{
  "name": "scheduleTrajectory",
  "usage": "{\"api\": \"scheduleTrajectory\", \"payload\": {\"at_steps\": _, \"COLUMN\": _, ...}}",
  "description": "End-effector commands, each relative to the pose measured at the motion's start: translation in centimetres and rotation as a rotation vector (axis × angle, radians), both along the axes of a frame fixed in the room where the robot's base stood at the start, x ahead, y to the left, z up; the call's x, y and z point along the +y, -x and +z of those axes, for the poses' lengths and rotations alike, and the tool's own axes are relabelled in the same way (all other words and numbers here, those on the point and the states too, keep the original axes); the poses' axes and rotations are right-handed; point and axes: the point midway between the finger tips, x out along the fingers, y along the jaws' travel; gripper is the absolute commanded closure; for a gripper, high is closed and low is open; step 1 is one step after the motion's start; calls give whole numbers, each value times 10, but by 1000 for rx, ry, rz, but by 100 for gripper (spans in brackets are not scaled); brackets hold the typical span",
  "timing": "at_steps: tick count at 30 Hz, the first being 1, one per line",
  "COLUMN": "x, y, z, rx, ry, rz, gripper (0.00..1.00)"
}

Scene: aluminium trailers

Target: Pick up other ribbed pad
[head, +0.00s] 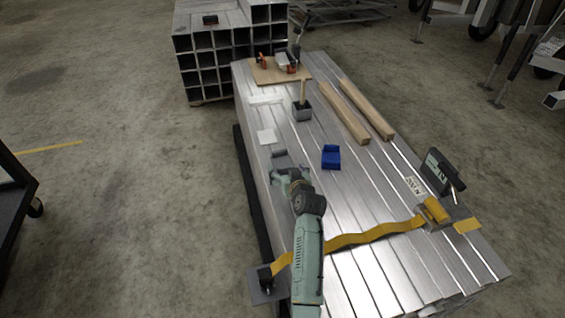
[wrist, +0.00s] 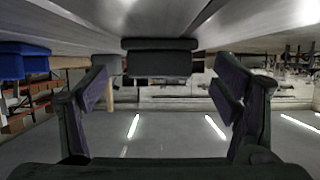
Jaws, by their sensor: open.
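A dark grey ribbed pad (head: 279,154) lies on the aluminium beams near their left side, just beyond my gripper (head: 285,172). In the wrist view, which looks upside down, a dark block (wrist: 158,64) that appears to be this pad sits ahead, framed between the two fingers. My gripper (wrist: 160,88) is open and empty, its fingers spread wider than the block and low over the metal. I cannot see contact between the fingers and the pad. The ribs are too small to make out, and I cannot pick out a second pad.
A blue bin (head: 331,157) stands right of my gripper. A mallet (head: 302,111) stands farther back, with two wooden bars (head: 345,112) to its right. A yellow strap (head: 365,238) crosses the beams in front.

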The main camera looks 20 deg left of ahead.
Motion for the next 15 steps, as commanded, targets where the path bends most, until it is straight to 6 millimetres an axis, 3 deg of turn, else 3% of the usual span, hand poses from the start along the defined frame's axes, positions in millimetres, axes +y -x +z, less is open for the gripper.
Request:
{"api": "scheduleTrajectory", "payload": {"at_steps": 8, "x": 1, "y": -3, "z": -1, "rx": 0, "ry": 0, "rz": -1, "gripper": 18}}
{"api": "scheduleTrajectory", "payload": {"at_steps": 15, "x": 1, "y": -2, "z": -1, "rx": -1, "ry": 0, "rz": -1, "gripper": 34}}
